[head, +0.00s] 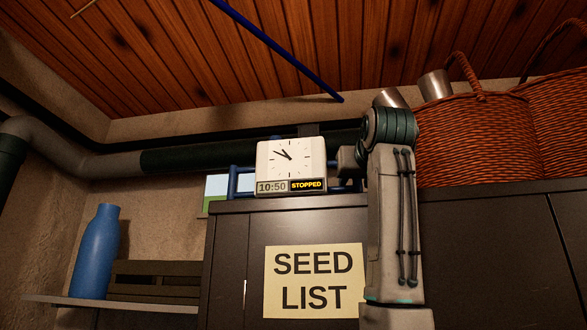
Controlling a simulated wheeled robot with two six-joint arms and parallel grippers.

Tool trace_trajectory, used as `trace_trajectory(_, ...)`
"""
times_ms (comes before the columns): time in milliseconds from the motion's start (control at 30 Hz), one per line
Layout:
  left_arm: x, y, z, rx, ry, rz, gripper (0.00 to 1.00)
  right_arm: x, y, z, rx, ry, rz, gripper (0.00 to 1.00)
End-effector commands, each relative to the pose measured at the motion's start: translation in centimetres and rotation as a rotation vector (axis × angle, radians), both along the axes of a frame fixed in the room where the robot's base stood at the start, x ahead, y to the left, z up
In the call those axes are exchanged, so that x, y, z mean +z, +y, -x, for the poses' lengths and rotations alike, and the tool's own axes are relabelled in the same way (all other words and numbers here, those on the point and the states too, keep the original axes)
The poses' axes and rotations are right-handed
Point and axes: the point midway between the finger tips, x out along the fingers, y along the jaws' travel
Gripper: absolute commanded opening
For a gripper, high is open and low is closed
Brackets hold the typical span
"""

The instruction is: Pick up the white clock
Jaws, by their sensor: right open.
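The white clock (290,160) stands upright on top of a dark cabinet (232,240), its square face towards me. A strip along its base reads "10:50 STOPPED". My right gripper (332,148) is at the clock's right edge and open. The wrist and forearm rise in front of the cabinet to the right of the clock. The fingers are small and partly hidden, so I cannot tell whether they touch the clock. My left gripper is out of view.
A blue frame (234,183) shows behind the clock. Woven baskets (470,135) with metal cans (434,85) stand on the cabinet at right. A "SEED LIST" sign (313,280) is on the cabinet front. A blue bottle (96,252) stands on a shelf at left. A pipe (100,163) runs behind.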

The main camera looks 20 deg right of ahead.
Motion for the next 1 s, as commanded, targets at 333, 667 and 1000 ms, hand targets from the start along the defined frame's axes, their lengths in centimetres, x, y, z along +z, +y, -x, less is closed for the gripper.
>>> trace_trajectory(333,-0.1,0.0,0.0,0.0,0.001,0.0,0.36,0.0,0.0,0.1,0.0,-0.001,0.0,0.0)
trace_trajectory(667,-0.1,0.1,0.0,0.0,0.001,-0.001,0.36,0.1,0.0,0.1,0.0,-0.003,-0.001,0.0)
trace_trajectory(1000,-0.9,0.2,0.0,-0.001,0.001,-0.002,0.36,1.7,0.0,0.2,0.0,-0.003,-0.001,0.0)
